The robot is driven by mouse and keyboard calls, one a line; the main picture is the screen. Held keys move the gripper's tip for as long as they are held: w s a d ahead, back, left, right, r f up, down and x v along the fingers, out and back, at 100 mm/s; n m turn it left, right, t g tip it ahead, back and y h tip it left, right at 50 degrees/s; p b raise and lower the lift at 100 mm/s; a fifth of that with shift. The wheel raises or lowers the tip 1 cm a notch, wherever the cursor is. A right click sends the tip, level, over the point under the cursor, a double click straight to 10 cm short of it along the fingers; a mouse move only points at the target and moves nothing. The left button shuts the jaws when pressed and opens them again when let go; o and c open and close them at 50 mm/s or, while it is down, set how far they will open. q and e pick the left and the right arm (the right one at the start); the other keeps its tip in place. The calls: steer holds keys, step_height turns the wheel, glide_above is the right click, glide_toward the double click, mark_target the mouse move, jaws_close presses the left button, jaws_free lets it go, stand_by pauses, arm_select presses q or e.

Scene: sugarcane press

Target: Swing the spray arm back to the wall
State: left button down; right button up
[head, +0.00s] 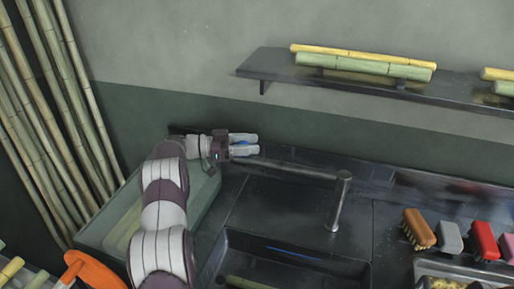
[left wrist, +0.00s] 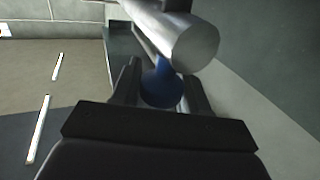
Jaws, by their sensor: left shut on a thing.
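The spray arm (head: 298,168) is a grey metal tube reaching left from an upright post (head: 339,203) on the dark counter. It lies close to the wall, at a slight angle to it. My left gripper (head: 243,146) is at the tube's free left end, with a bit of blue showing between its fingers. In the left wrist view, the round end of the tube (left wrist: 193,47) crosses above a blue knob (left wrist: 161,86), and the fingers of my left gripper (left wrist: 160,92) are closed around this knob. My right gripper is out of view.
A dark sink (head: 300,262) lies in front of the post. A greenish bin (head: 95,232) stands left, partly behind my left arm. Several brushes (head: 418,228) sit at right. A wall shelf (head: 270,66) holds cane pieces above.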

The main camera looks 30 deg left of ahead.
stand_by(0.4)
arm_select(q)
steer(key=c, duration=0.8)
jaws_free()
steer(key=shift+w, duration=0.1)
steer(key=shift+o, duration=0.7)
steer(key=shift+w+d, duration=0.1)
steer(key=shift+w, duration=0.05)
steer(key=shift+w+f, duration=0.1)
steer(key=shift+w, duration=0.05)
steer(key=b+v, duration=0.2)
steer(key=v, duration=1)
steer(key=shift+a, duration=0.3)
